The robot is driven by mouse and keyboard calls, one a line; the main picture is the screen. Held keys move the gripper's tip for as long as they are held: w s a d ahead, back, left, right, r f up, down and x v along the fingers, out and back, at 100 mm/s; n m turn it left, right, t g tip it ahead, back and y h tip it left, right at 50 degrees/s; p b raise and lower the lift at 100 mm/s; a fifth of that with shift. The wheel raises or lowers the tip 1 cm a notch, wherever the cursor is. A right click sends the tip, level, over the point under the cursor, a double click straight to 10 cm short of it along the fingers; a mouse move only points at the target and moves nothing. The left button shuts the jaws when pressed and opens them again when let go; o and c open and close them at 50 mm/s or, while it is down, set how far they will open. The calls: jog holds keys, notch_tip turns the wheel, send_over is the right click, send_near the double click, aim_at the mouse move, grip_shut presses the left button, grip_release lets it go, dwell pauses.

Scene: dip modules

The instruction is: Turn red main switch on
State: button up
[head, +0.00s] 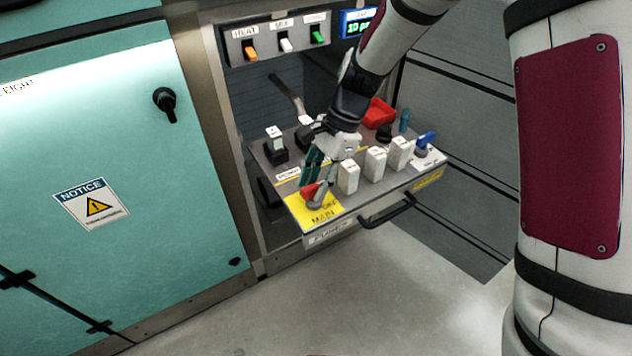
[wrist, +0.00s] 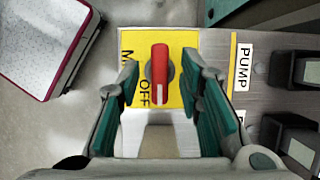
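The red main switch (head: 309,191) is a rotary handle on a yellow plate (head: 326,213) at the front left corner of the panel. In the wrist view the red handle (wrist: 160,72) runs up and down the picture, its lower end near the word OFF on the yellow plate (wrist: 186,42). My gripper (head: 313,176) is over the switch, pointing down. In the wrist view its two green-padded fingers (wrist: 163,76) are open, one on each side of the red handle, with gaps to both. In the head view the fingers partly hide the switch.
White blocks (head: 375,164) stand in a row right of the switch, with a blue key-like knob (head: 425,141) beyond. A black drawer handle (head: 388,211) sticks out in front. A teal cabinet (head: 90,180) stands left.

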jog(key=shift+c, duration=0.3)
grip_shut()
jog(key=shift+n, duration=0.3)
jog(key=n+g+p, duration=0.1)
jog(key=n+p, duration=0.1)
jog(key=n, duration=0.1)
jog(key=shift+a+h, duration=0.1)
jog(key=shift+h, duration=0.3)
jog(key=n+h, duration=0.1)
jog(key=n, duration=0.1)
jog(key=n+p, duration=0.1)
jog(key=n, duration=0.1)
jog(key=shift+w+a+n+g+h, duration=0.1)
jog(key=shift+n+g+h, duration=0.3)
jog(key=n, duration=0.2)
jog(key=n+h+p, duration=0.1)
jog(key=n, duration=0.1)
jog(key=shift+a+n+h, duration=0.1)
jog(key=shift+n+h, duration=0.2)
jog(key=n+h, duration=0.1)
jog(key=n, duration=0.3)
jog(key=shift+a+n+t+h, duration=0.1)
jog(key=shift+n+t+h, duration=0.2)
jog(key=shift+n+h, duration=0.1)
